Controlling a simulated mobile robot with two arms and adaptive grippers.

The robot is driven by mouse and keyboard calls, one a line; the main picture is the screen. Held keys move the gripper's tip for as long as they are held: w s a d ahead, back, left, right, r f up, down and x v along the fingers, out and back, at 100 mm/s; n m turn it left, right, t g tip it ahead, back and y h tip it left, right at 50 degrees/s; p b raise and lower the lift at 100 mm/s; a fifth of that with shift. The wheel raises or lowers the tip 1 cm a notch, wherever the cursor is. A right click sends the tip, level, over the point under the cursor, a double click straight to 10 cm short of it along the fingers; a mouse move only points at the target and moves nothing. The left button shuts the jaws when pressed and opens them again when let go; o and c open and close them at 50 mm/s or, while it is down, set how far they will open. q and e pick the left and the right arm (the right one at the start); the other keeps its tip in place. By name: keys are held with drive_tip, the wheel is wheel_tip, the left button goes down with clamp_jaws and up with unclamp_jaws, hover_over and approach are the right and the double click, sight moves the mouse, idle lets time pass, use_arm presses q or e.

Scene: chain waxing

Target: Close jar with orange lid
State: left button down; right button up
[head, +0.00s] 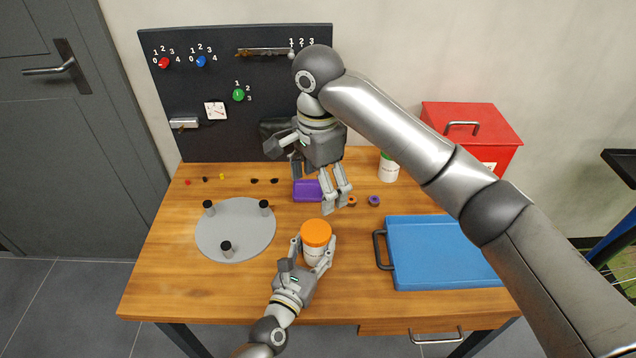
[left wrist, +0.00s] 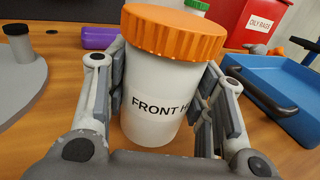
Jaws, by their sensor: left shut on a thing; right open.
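A white jar (left wrist: 150,85) with a label reading "FRONT H" stands on the wooden table, in the front middle of the head view (head: 313,257). An orange lid (head: 316,233) sits on top of the jar; it also shows in the left wrist view (left wrist: 172,32), looking slightly tilted there. My left gripper (head: 314,252) is shut on the jar's body, one finger on each side, below the lid. My right gripper (head: 335,204) is open and empty, fingers pointing down, above and slightly behind the jar. Whether the lid is screwed tight cannot be told.
A blue tray (head: 440,222) with a dark handle lies to the right. A grey disc (head: 235,245) with black-topped pegs lies to the left. A purple box (head: 306,191), a green-lidded jar (head: 389,170) and a red bin (head: 475,122) stand behind. A dark control panel (head: 200,90) closes the back.

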use_arm(q)
drive_tip(key=c, duration=0.6)
unclamp_jaws()
drive_tip(key=shift+o, duration=0.2)
drive_tip(key=v, duration=1.2)
